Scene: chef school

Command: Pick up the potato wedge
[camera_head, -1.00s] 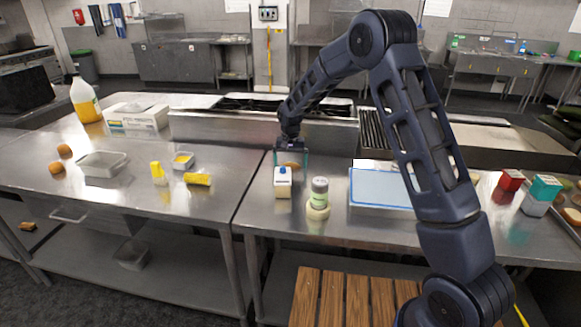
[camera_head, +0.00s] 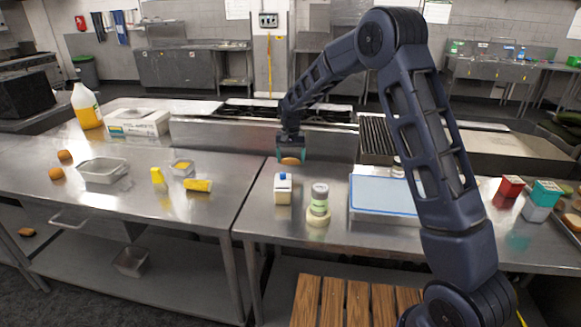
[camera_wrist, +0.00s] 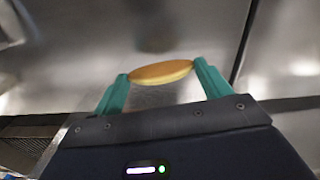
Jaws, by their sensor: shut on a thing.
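The potato wedge (camera_wrist: 162,72) is an orange-brown piece with a paler yellow underside. My gripper (camera_wrist: 160,80) is shut on it, with one teal finger at each end of the wedge. In the head view, my gripper (camera_head: 291,157) hangs over the back of the right-hand steel counter with the wedge (camera_head: 290,161) between its fingertips. The wedge appears to be held above the counter surface.
A white carton with a blue cap (camera_head: 283,189) and a green-labelled jar (camera_head: 319,197) stand in front of my gripper. A blue-topped tray (camera_head: 385,196) lies to the right. A steel backsplash (camera_head: 330,141) rises behind. Yellow items (camera_head: 198,185) stand on the left counter.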

